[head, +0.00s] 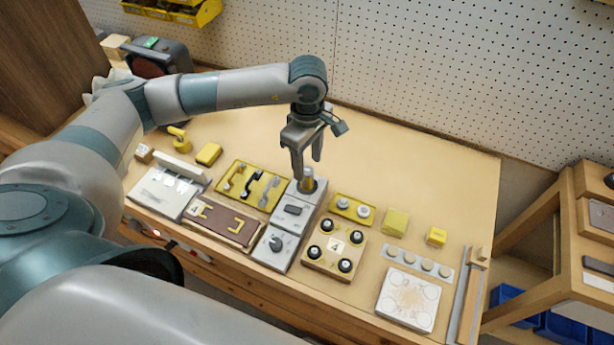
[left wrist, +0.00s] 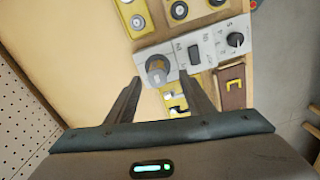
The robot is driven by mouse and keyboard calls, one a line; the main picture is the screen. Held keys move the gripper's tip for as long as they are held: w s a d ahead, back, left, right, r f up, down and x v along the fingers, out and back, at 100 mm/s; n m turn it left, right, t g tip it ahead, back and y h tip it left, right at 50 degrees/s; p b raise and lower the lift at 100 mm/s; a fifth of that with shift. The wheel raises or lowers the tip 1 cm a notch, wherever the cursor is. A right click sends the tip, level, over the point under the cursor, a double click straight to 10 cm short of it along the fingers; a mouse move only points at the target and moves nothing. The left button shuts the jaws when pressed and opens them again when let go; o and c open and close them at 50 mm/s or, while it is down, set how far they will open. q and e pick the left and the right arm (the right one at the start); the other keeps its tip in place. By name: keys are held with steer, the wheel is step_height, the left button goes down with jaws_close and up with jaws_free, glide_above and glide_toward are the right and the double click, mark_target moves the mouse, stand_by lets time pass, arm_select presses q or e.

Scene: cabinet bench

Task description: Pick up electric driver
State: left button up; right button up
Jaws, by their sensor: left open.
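An upright yellow and grey cylinder (head: 308,182), which looks like the electric driver, stands in a round seat at the far end of a grey panel (head: 270,250). Its round end shows in the left wrist view (left wrist: 158,67). My left gripper (head: 307,166) points down over it, open and empty. In the left wrist view, my left gripper's fingers (left wrist: 160,78) are spread to either side of the cylinder. I cannot tell whether they touch it. The cylinder's lower part is hidden in the seat. My right gripper is not in view.
A yellow tray of dark and grey parts (head: 234,172) lies left of the panel. A wooden block with several black knobs (head: 333,250) and a small yellow tray (head: 352,208) are on its right. The bench top behind (head: 410,170) is clear.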

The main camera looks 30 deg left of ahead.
mark_target(307, 170)
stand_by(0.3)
arm_select(q)
steer(key=shift+w+a+f+p, duration=0.15)
steer(key=shift+f+p, duration=0.6)
steer(key=shift+p, duration=0.15)
steer(key=f+p, duration=0.1)
steer(key=f, duration=0.1)
steer(key=shift+w+a+f+p, duration=0.1)
steer(key=shift+w+f+p, duration=0.1)
steer(key=shift+f+p, duration=0.2)
steer(key=shift+f, duration=0.5)
jaws_close()
